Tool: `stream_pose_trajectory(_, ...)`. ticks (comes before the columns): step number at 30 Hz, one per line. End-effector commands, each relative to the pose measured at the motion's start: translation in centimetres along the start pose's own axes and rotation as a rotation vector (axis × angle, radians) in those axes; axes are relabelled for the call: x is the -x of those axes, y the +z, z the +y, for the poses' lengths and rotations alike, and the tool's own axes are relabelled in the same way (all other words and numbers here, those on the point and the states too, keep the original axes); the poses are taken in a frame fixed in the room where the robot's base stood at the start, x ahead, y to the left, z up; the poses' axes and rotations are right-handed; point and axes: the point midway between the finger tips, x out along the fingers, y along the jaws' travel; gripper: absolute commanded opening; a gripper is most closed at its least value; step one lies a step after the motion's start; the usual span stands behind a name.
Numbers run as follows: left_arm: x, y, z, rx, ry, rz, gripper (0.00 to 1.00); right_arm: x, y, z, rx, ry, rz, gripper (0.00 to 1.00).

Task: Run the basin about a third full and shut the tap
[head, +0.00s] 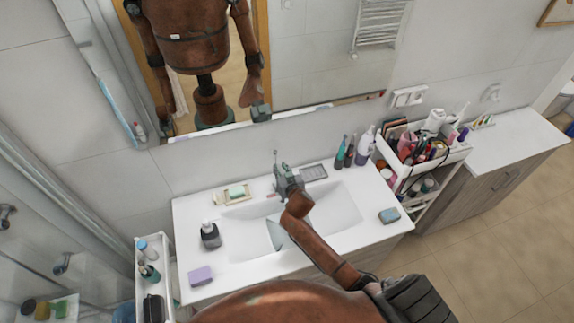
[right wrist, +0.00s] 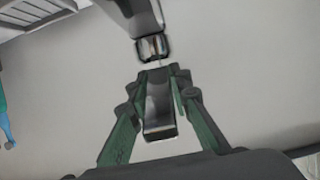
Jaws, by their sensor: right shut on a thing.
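The white basin (head: 335,215) is set in the white counter below the mirror. My right gripper (head: 281,168) is at the back edge of the basin, at the tap, which my gripper and arm mostly hide. In the right wrist view its green-sided fingers are closed around a dark, shiny tap lever (right wrist: 160,105). A chrome part of the tap (right wrist: 153,47) shows just beyond the fingertips.
A dark soap dispenser (head: 210,236) and purple sponge (head: 201,275) stand left of the basin. A soap dish (head: 236,194) and grey tray (head: 313,173) lie behind. Bottles (head: 364,145), a blue-grey block (head: 389,216) and a crowded cart (head: 455,155) are right.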

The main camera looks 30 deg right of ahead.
Motion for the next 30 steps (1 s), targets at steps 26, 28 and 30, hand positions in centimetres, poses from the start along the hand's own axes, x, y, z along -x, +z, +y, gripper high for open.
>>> stream_pose_trajectory(26,0.1,0.7,-0.1,0.001,-0.001,-0.005,0.21,0.1,-0.1,-0.1,0.002,-0.001,0.000,0.36)
stream_pose_trajectory(28,0.1,0.6,-0.1,0.001,-0.001,-0.004,0.21,0.4,-0.1,-0.1,0.002,-0.001,0.000,0.36)
stream_pose_trajectory(30,0.1,0.5,-0.1,0.001,-0.001,-0.003,0.21,1.1,-0.1,-0.1,0.002,-0.002,0.001,0.36)
